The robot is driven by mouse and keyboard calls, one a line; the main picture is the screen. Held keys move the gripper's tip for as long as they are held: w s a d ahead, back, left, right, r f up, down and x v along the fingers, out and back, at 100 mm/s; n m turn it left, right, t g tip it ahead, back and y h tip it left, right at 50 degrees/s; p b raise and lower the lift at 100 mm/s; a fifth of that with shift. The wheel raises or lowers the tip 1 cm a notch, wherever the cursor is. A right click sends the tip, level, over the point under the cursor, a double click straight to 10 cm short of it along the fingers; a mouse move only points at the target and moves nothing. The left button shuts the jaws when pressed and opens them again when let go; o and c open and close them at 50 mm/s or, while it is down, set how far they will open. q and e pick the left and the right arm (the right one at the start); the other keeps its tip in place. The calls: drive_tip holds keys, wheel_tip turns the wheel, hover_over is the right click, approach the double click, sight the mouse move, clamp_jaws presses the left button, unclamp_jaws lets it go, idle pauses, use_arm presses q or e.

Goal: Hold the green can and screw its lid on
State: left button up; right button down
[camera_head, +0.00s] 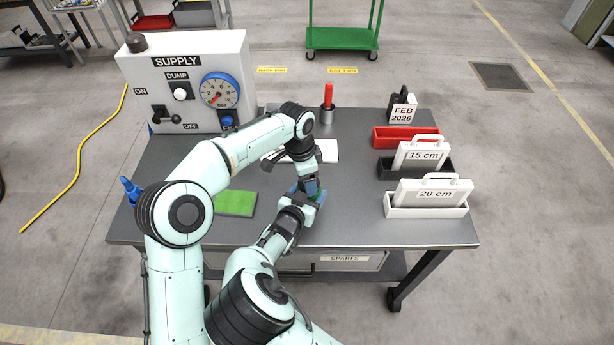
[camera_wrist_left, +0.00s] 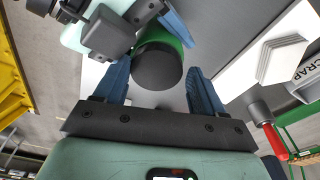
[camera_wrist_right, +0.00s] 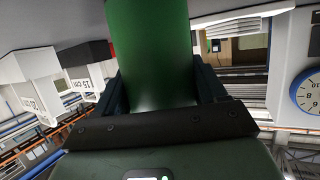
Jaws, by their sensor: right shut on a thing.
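The green can (camera_wrist_right: 150,50) stands out large between the fingers of my right gripper (camera_wrist_right: 158,85), which is shut on it. In the left wrist view the can's green side (camera_wrist_left: 172,36) shows behind its dark round lid (camera_wrist_left: 157,68), which faces my left gripper. My left gripper (camera_wrist_left: 160,72) is open, with one blue finger on each side of the lid. I cannot tell whether either finger touches it. The lid sits at the can's end; how tightly is not visible. In the head view both grippers meet above the table, and the arms mostly hide the can.
The grey table (camera_head: 350,220) carries a supply box (camera_head: 190,110) at left and a green mat (camera_head: 236,203). A red-handled tool (camera_head: 328,95) stands in a holder at the back. Bins with labelled cases, such as the 20 cm case (camera_head: 432,195), line the right side.

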use_arm(q)
drive_tip(key=shift+s+d, duration=0.15)
drive_tip(key=shift+s, duration=0.15)
drive_tip(key=shift+w+r, duration=0.1)
drive_tip(key=shift+r, duration=2.15)
drive_tip(key=n, duration=0.3)
drive_tip(key=shift+w+d+r, duration=0.1)
drive_tip(key=shift+d+r, duration=0.05)
drive_tip(key=shift+r, duration=0.2)
drive_tip(key=n, duration=0.2)
drive_tip(key=r+n, duration=0.1)
drive_tip(key=n, duration=0.1)
drive_tip(key=shift+d+y, duration=0.1)
drive_tip(key=shift+y, duration=0.3)
drive_tip(key=n, duration=0.3)
drive_tip(key=shift+r+n, duration=0.3)
drive_tip(key=shift+n, duration=0.1)
drive_tip(key=n, duration=0.3)
drive_tip(key=shift+w+r+n+y, duration=0.1)
drive_tip(key=shift+r+n+y, duration=0.2)
drive_tip(key=shift+r+n, duration=0.1)
